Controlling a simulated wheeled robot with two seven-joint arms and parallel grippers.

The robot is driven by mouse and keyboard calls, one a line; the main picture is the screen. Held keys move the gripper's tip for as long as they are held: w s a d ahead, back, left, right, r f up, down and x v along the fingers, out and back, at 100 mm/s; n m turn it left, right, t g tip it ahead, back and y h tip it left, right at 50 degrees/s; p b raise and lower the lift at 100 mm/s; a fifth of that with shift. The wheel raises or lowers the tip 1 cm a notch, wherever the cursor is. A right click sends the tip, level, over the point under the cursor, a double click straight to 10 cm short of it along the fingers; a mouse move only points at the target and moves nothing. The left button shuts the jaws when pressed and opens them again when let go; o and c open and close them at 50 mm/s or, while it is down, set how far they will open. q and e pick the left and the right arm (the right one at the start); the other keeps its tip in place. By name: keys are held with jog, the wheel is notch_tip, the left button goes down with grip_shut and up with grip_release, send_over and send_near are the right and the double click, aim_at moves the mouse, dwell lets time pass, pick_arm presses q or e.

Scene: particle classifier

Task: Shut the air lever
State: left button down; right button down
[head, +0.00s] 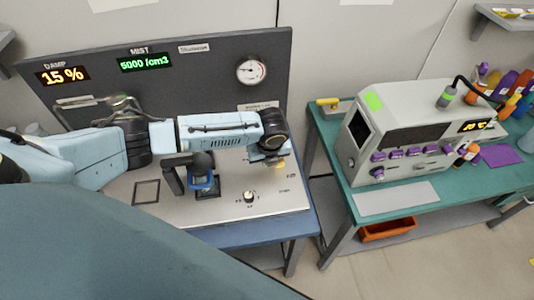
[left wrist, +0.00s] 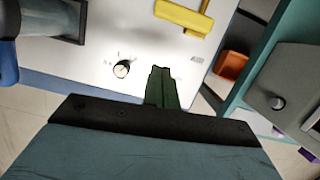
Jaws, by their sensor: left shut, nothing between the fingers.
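A yellow lever (left wrist: 184,18), which I take to be the air lever, is at the top of the left wrist view, above the light panel (left wrist: 105,60). In the head view only a small yellow piece (head: 281,164) shows beside my left gripper (head: 268,160); the arm hides the rest. In the left wrist view my left gripper (left wrist: 161,72) is shut and empty, with its fingertips apart from the lever in the picture. A small dark label (left wrist: 196,60) is on the panel near the lever. My right gripper is not in view.
A knob (head: 249,197) stands on the panel, and a blue and black device (head: 203,180) is under my arm. A dark backboard with displays (head: 200,70) rises behind. To the right, a green table (head: 330,140) holds a grey machine (head: 410,125). An orange bin (head: 388,230) is below.

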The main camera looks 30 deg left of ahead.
pick_arm(q)
jog(key=shift+v, duration=1.65)
jog(key=shift+s, duration=0.1)
